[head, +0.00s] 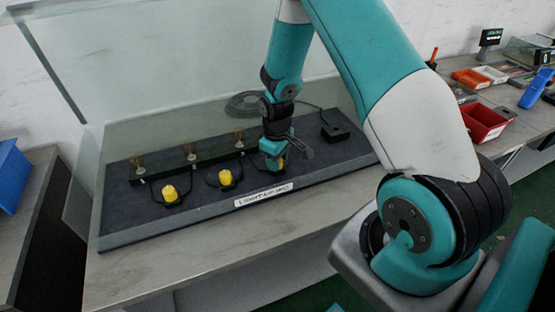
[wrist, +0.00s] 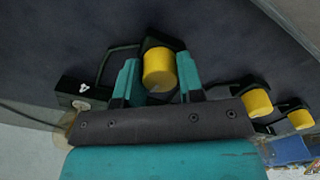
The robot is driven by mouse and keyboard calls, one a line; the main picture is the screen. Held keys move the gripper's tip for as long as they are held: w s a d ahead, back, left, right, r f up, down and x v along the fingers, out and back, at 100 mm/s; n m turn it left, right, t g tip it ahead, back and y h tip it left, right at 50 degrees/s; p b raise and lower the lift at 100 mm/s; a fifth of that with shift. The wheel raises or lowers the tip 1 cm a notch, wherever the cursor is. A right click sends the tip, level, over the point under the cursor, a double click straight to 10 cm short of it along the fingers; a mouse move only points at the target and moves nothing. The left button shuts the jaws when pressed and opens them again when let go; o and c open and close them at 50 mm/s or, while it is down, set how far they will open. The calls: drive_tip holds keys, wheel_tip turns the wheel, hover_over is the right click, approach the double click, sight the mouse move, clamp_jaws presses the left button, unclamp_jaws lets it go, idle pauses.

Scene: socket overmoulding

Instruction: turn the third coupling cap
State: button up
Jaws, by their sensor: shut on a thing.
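Three yellow coupling caps stand in a row on the dark mat, each in a black bracket. The left cap (head: 170,192) and the middle cap (head: 225,177) stand free. The third cap (head: 281,163), at the right, is largely hidden behind my gripper (head: 272,158) in the head view. In the wrist view the third cap (wrist: 158,66) sits between the two teal fingers of my gripper (wrist: 158,76), which is shut on it. The other caps, middle (wrist: 257,103) and left (wrist: 300,119), show to the right there.
A dark rail (head: 192,160) with several upright pins runs behind the caps. A black box (head: 336,132) with a cable stands right of my gripper. A clear panel (head: 180,50) rises behind the mat. Red bin (head: 484,122) stands on the right bench.

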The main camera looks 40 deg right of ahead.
drive_tip(key=shift+n, duration=0.5)
idle(0.3)
drive_tip(key=o, duration=0.9)
drive_tip(key=shift+o, duration=0.2)
drive_tip(key=shift+r, duration=0.1)
wheel_tip(320, 180, up, 17)
drive_tip(key=b, duration=0.1)
drive_tip(key=shift+r, duration=0.15)
